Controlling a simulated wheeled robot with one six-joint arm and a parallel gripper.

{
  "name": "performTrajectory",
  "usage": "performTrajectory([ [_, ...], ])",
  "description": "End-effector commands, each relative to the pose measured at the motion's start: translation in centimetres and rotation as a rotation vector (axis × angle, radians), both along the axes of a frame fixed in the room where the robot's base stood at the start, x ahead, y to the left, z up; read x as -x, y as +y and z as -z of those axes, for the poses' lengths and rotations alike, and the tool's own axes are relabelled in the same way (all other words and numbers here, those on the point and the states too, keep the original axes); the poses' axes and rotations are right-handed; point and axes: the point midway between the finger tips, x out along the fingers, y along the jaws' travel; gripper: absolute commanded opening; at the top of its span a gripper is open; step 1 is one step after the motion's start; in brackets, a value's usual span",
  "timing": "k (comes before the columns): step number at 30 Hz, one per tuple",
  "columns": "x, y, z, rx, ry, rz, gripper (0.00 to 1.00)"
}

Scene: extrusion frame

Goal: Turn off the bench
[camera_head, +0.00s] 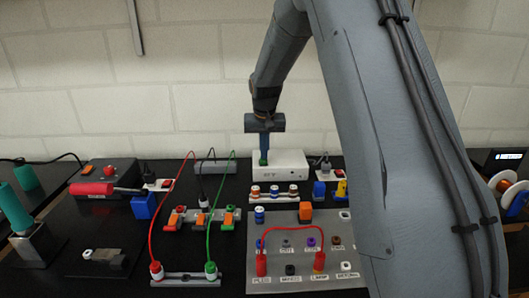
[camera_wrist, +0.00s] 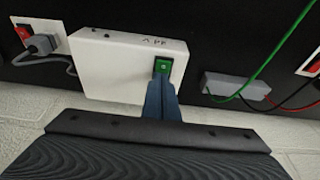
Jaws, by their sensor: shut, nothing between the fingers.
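A white box (camera_head: 290,160) stands at the back of the black bench (camera_head: 128,228), close to the wall. It also shows in the wrist view (camera_wrist: 115,70), with a green rocker switch (camera_wrist: 162,67) near one end of its face. My gripper (camera_head: 264,152) reaches down to the switch end of the box. Its fingers are together and empty. In the wrist view the blue fingertips (camera_wrist: 161,80) are at the edge of the green switch and hide its lower part; I cannot tell whether they touch it. The switch is lit or coloured green.
Red and green cables arch over terminal blocks in front. A grey panel (camera_head: 290,230) with a red lead lies nearer. My arm hides the bench's right part.

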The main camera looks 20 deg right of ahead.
Motion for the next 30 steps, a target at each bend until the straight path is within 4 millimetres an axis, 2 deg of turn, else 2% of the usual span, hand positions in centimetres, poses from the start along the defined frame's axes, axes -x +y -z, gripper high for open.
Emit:
performTrajectory([
  [5,0.0,0.0,-0.7,0.000,-0.001,0.000,0.00],
  [13,0.1,0.0,-4.9,0.000,-0.003,0.000,0.00],
  [24,3.0,0.8,-10.6,0.000,-0.004,0.000,0.00],
  [30,3.9,1.0,-12.5,0.000,-0.001,0.000,0.00],
])
